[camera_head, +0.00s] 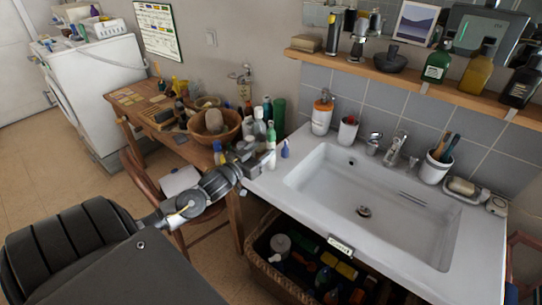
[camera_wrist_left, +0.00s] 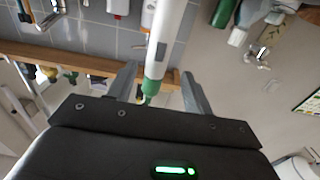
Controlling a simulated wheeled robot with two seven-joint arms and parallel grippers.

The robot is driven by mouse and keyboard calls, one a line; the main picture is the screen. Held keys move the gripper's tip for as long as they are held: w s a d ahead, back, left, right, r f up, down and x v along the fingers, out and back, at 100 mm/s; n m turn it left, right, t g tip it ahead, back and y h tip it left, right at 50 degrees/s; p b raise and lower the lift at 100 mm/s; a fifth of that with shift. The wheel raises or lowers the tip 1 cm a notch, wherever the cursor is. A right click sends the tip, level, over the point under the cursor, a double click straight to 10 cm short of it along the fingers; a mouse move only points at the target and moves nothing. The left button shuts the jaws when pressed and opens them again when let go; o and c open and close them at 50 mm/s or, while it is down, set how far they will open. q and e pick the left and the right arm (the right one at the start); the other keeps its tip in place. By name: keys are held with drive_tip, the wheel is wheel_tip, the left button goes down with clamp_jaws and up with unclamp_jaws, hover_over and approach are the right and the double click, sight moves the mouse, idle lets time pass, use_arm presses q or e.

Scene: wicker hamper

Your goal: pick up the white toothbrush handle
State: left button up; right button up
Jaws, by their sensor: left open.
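The white toothbrush handle (camera_wrist_left: 159,40) shows in the left wrist view as a thick white cylinder with a green end (camera_wrist_left: 150,90). It lies between the two spread fingers of my left gripper (camera_wrist_left: 158,88), with a gap visible on both sides. In the head view my left gripper (camera_head: 262,160) is at the left end of the white sink counter. A slim pale upright item (camera_head: 271,134) stands just beyond it there, probably the handle; its lower part is hard to make out. My right gripper is in neither view.
The white basin (camera_head: 375,200) fills most of the counter. A small blue bottle (camera_head: 285,149) stands close to my left gripper. Several bottles and a wooden bowl (camera_head: 214,127) crowd the table on the left. A wicker hamper (camera_head: 262,272) is below the sink.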

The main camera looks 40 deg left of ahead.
sight(268, 146)
use_arm(q)
drive_tip(key=w+p, duration=0.1)
drive_tip(key=w, duration=0.4)
drive_tip(key=shift+d, duration=0.2)
clamp_jaws()
